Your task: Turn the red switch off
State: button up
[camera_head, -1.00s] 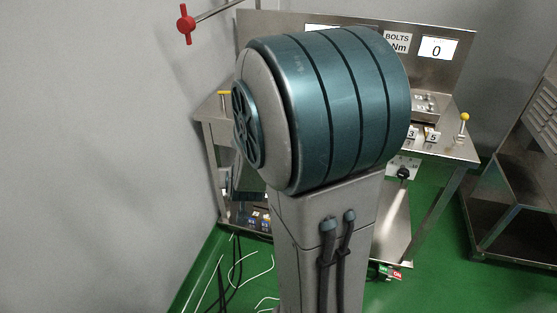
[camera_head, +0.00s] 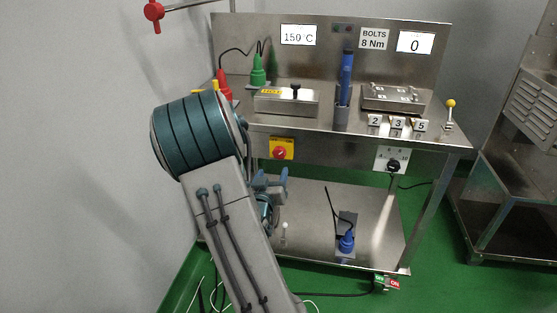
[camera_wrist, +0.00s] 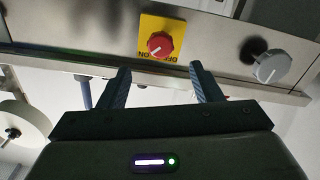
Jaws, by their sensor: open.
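The red rotary switch (camera_head: 280,153) sits on a yellow plate on the front edge of the steel bench. In the wrist view the red switch (camera_wrist: 161,44) is above the gap between my fingers, and its white mark points to the lower left. The letters below it look upside down there. My gripper (camera_wrist: 160,78) is open and empty, its fingers apart and not around the knob. In the head view my gripper (camera_head: 270,183) is just below the plate, partly hidden by my arm.
A grey knob (camera_wrist: 271,66) is beside the plate in the wrist view. A black dial (camera_head: 393,166) is right of the switch. A lower shelf (camera_head: 300,245) holds a blue plug (camera_head: 346,242). A red valve handle (camera_head: 153,11) is at upper left.

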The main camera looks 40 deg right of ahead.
aim_at(279, 156)
jog(key=b+x, duration=0.1)
jog(key=x, duration=0.9)
jog(key=shift+a, duration=0.1)
jog(key=c, duration=1)
